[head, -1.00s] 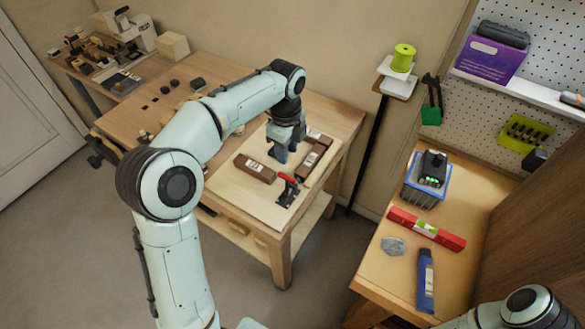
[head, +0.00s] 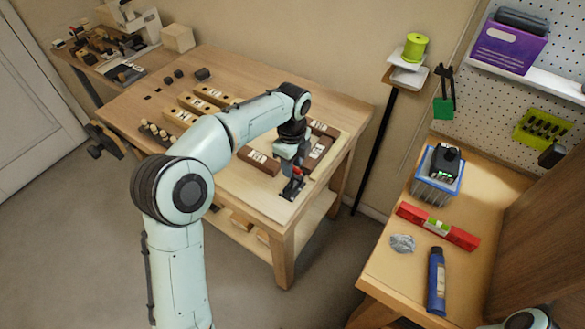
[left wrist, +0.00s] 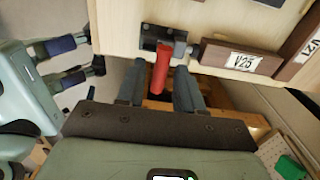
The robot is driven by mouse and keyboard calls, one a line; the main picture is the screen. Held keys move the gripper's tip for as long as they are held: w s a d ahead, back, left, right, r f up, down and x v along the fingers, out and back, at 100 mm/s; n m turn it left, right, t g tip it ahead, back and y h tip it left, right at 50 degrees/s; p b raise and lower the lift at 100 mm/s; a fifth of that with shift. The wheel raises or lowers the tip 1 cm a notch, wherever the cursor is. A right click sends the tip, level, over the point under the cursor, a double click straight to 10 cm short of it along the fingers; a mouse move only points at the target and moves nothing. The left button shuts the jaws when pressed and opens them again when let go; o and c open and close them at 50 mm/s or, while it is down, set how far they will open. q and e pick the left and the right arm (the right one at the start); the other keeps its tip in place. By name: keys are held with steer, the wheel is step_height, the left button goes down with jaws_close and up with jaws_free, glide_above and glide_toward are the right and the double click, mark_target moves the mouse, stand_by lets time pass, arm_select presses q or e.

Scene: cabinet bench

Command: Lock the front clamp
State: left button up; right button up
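The front clamp (head: 292,188) is a small black toggle clamp with a red handle, near the front right corner of the pale board (head: 240,187). In the left wrist view its black base (left wrist: 158,34) is at the board edge and its red handle (left wrist: 160,68) points toward my gripper. My left gripper (head: 291,172) is at the clamp and partly covers it in the head view. In the left wrist view its two fingers (left wrist: 160,88) are apart, one on each side of the red handle, with gaps visible.
A brown block labelled V25 (left wrist: 240,60) lies close beside the clamp. Another brown block (head: 318,150) lies behind my gripper. Several blocks (head: 195,105) sit farther back on the bench. A side counter (head: 385,275) stands to the right, with floor between.

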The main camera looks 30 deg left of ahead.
arm_select(q)
steer(key=c, duration=0.5)
steer(key=shift+c, duration=0.2)
steer(key=shift+s+f, duration=0.15)
steer(key=shift+s, duration=0.4)
steer(key=shift+b, duration=0.35)
